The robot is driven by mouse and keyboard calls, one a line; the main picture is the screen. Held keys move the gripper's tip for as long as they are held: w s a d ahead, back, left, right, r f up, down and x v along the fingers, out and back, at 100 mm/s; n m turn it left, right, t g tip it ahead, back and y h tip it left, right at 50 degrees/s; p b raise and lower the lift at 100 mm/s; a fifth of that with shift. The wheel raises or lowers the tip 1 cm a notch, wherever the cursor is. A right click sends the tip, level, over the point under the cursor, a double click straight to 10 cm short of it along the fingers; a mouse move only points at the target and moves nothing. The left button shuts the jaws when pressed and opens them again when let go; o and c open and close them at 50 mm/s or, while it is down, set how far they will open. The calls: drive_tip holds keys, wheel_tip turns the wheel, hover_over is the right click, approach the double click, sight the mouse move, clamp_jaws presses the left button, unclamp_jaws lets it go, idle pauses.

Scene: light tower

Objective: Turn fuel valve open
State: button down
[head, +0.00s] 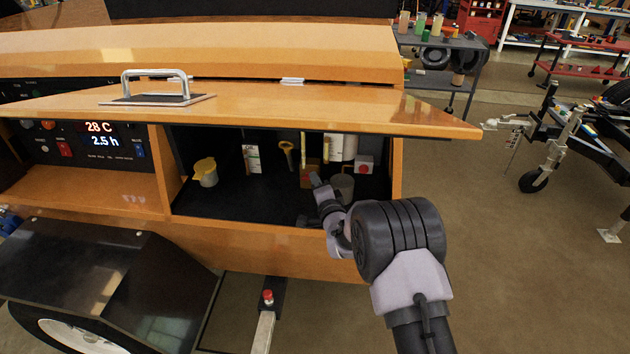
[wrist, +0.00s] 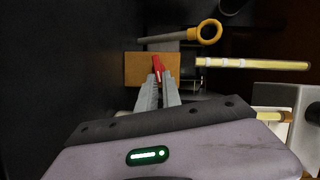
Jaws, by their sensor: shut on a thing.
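The fuel valve shows in the wrist view as a small red lever (wrist: 157,68) in front of an orange-brown block (wrist: 140,70). In the head view the block (head: 307,174) sits inside the open compartment of the orange machine, and the lever is hard to make out there. My gripper (wrist: 157,78) has its two grey fingers close together at the red lever, shut on it. In the head view my gripper (head: 316,182) reaches into the compartment from the right. The fingertips partly hide the lever, so its exact angle is unclear.
A yellow ring-handled dipstick (wrist: 208,32) and a yellow-white tube (wrist: 252,63) are close beside the block. A yellow-capped container (head: 205,172) stands at the compartment's left. A red button box (head: 365,164) is at right.

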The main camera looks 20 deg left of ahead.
drive_tip(key=shift+f+m, duration=0.15)
drive_tip(key=shift+m, duration=0.35)
idle(0.3)
drive_tip(key=c, duration=1.5)
unclamp_jaws()
drive_tip(key=shift+d, duration=0.1)
drive_tip(key=p+v, duration=0.1)
drive_tip(key=v, duration=0.4)
drive_tip(key=p+v, duration=0.2)
drive_tip(key=v, duration=0.4)
drive_tip(key=p+v, duration=0.1)
drive_tip(key=v, duration=0.5)
drive_tip(key=shift+s+d+f, duration=0.1)
drive_tip(key=shift+s+f, duration=0.05)
drive_tip(key=shift+f, duration=0.15)
